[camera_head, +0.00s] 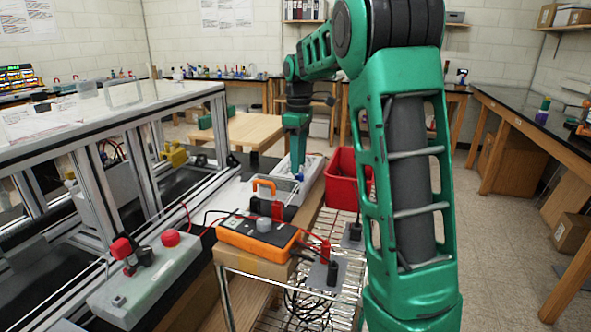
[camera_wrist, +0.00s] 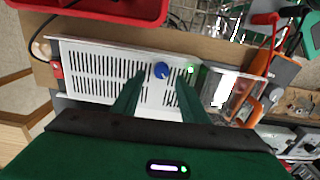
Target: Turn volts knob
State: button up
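A round blue knob (camera_wrist: 161,70) sits on a white vented box (camera_wrist: 100,72); no label on it is readable. In the wrist view my gripper (camera_wrist: 161,80) is open, with one green finger on each side of the knob's line. The knob shows in the gap, just past the fingertips, and I see no contact. In the head view my gripper (camera_head: 297,172) points down over the white box (camera_head: 312,172), and a bit of blue shows at its tip. The fingers there are too small to tell apart.
An orange meter (camera_head: 257,238) with a grey knob and leads stands in front, beside a clear case with an orange handle (camera_head: 264,183). A red bin (camera_head: 342,180) is right of the white box. An aluminium frame (camera_head: 150,170) stands left.

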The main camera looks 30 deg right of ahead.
notch_tip(320, 180, up, 8)
jog(key=shift+f, duration=0.2)
dwell(0.5)
jog(key=s+a+f+m, duration=0.1)
jog(key=s+f+m, duration=0.3)
jog(key=s, duration=0.8)
jog(key=s+a+f+m, duration=0.2)
jog(key=s+f+m, duration=0.3)
jog(key=s, duration=0.7)
jog(key=s+a+f+m, duration=0.1)
jog(key=s+f+m, duration=0.4)
jog(key=s, duration=0.7)
notch_tip(320, 180, down, 2)
jog(key=shift+s+a+f, duration=0.1)
jog(key=shift+s+a, duration=0.2)
jog(key=shift+a, duration=0.1)
jog(key=shift+w, duration=0.15)
jog(key=shift+w+f, duration=0.25)
jog(key=shift+w, duration=0.25)
jog(key=shift+o, duration=0.7)
